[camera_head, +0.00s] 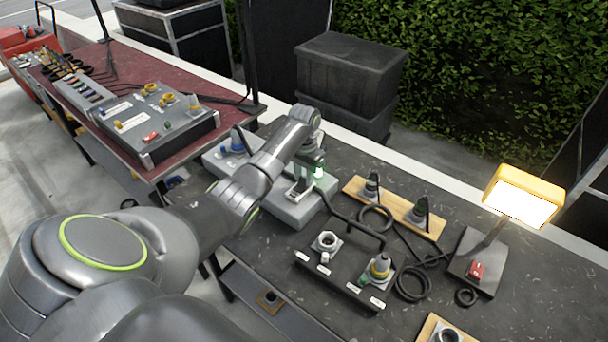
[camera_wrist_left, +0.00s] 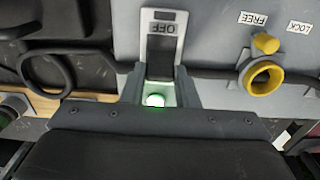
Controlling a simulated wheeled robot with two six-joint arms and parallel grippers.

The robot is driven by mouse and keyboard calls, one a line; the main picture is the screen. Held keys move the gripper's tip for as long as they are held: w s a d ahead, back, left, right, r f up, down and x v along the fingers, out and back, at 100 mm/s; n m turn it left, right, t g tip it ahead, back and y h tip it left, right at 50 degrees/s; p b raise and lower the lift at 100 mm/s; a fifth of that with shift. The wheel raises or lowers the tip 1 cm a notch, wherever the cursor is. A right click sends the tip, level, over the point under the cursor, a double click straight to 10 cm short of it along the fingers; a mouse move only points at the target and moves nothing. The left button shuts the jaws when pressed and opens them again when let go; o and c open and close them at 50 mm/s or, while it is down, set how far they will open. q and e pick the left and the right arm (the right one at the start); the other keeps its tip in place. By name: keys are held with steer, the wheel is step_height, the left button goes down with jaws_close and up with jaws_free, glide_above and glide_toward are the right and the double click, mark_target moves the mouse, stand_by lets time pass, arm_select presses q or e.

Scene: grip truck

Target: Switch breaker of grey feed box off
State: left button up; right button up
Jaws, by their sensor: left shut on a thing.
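The grey feed box (camera_head: 292,211) lies on the dark table, partly hidden by my left arm. Its breaker plate (camera_head: 298,188) faces up; in the left wrist view the plate (camera_wrist_left: 147,22) shows the word OFF beside a dark lever slot. My left gripper (camera_head: 315,166) reaches down onto the box. In the left wrist view its fingers (camera_wrist_left: 160,88) close around the breaker's lever, which is mostly hidden between them. A green lamp (camera_wrist_left: 155,100) glows just by the fingers. My right gripper is not in view.
A yellow-ringed socket (camera_wrist_left: 264,76) with FREE and LOCK labels sits beside the breaker. A black panel (camera_head: 337,281) with connectors, a wooden board (camera_head: 395,207), cables and a lit lamp (camera_head: 523,196) stand to the right. Another box (camera_head: 158,146) is on the red table.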

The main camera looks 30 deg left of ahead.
mark_target(301, 185)
arm_select(q)
steer(key=shift+s+r+t+p, duration=0.2)
steer(key=shift+r+t+p, duration=0.1)
steer(key=shift+p, duration=0.55)
steer(key=s+t+p, duration=0.1)
steer(key=t+p, duration=0.1)
steer(key=p, duration=0.2)
steer(key=shift+s+t, duration=0.2)
steer(key=shift+t, duration=0.2)
steer(key=shift+s+a+t+p, duration=0.1)
steer(key=shift+s+t+p, duration=0.1)
steer(key=shift+t+p, duration=0.3)
steer(key=shift+s+f+t+h, duration=0.3)
steer(key=shift+s+t, duration=0.1)
steer(key=shift+t, duration=0.5)
steer(key=shift+s+f+t+b, duration=0.25)
steer(key=shift+t+b, duration=0.1)
steer(key=shift+t, duration=0.25)
steer(key=shift+s+f+t+b, duration=0.1)
steer(key=shift+s+t+b, duration=0.1)
steer(key=shift+t+b, duration=0.3)
steer(key=shift+s+a+f+t+b, duration=0.1)
steer(key=shift+s+t+b, duration=0.1)
steer(key=shift+t+b, duration=0.35)
steer(key=shift+s+f+t+b, duration=0.1)
steer(key=shift+s+t+b, duration=0.1)
steer(key=shift+t+b, duration=0.35)
steer(key=shift+t, duration=0.4)
steer(key=shift+r, duration=0.1)
